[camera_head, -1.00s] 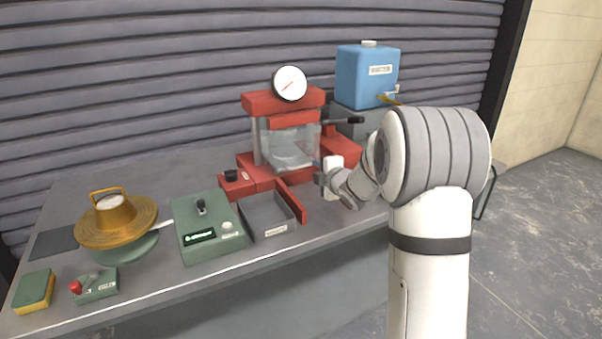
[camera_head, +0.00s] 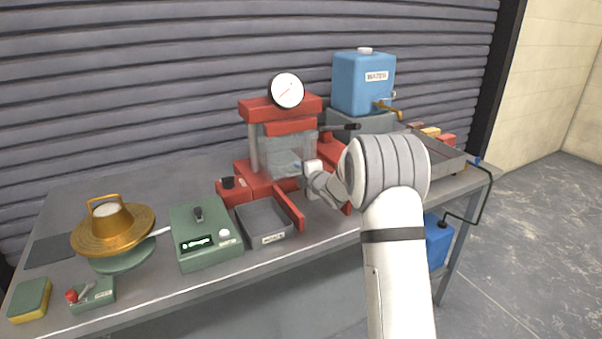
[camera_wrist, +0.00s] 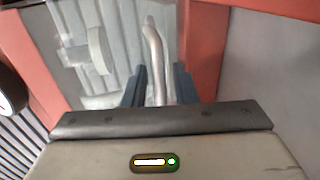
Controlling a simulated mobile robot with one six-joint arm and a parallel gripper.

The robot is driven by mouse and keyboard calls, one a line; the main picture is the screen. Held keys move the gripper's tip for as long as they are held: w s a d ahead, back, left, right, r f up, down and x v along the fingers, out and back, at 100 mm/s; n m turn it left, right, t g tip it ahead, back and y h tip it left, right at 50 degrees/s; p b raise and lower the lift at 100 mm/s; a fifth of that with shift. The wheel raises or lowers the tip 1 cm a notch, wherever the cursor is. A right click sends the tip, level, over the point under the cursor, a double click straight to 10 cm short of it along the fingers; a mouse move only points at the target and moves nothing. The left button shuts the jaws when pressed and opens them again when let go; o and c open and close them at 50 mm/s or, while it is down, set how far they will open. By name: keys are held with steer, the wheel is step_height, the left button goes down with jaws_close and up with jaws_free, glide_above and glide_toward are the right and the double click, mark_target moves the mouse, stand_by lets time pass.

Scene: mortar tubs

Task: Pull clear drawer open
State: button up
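A red press (camera_head: 281,105) with a round dial stands at the middle of the bench. A clear panel (camera_head: 280,155) closes the front of its frame; I take this as the clear drawer. It also shows in the wrist view (camera_wrist: 105,20). A pale upright bar handle (camera_wrist: 153,45) stands out from it. My gripper (camera_head: 299,169) is at the panel's right part. In the wrist view my two dark fingers (camera_wrist: 160,88) are apart, one on each side of the handle, with narrow gaps showing. The fingertips' contact with the handle cannot be made out.
A grey tray (camera_head: 265,221) and a green box (camera_head: 204,236) sit in front of the press. A black lever (camera_head: 345,127) juts right from it. A blue water tank (camera_head: 363,82) stands behind, a grey tray (camera_head: 437,150) to the right.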

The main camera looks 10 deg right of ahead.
steer(key=shift+c, duration=0.5)
jaws_close()
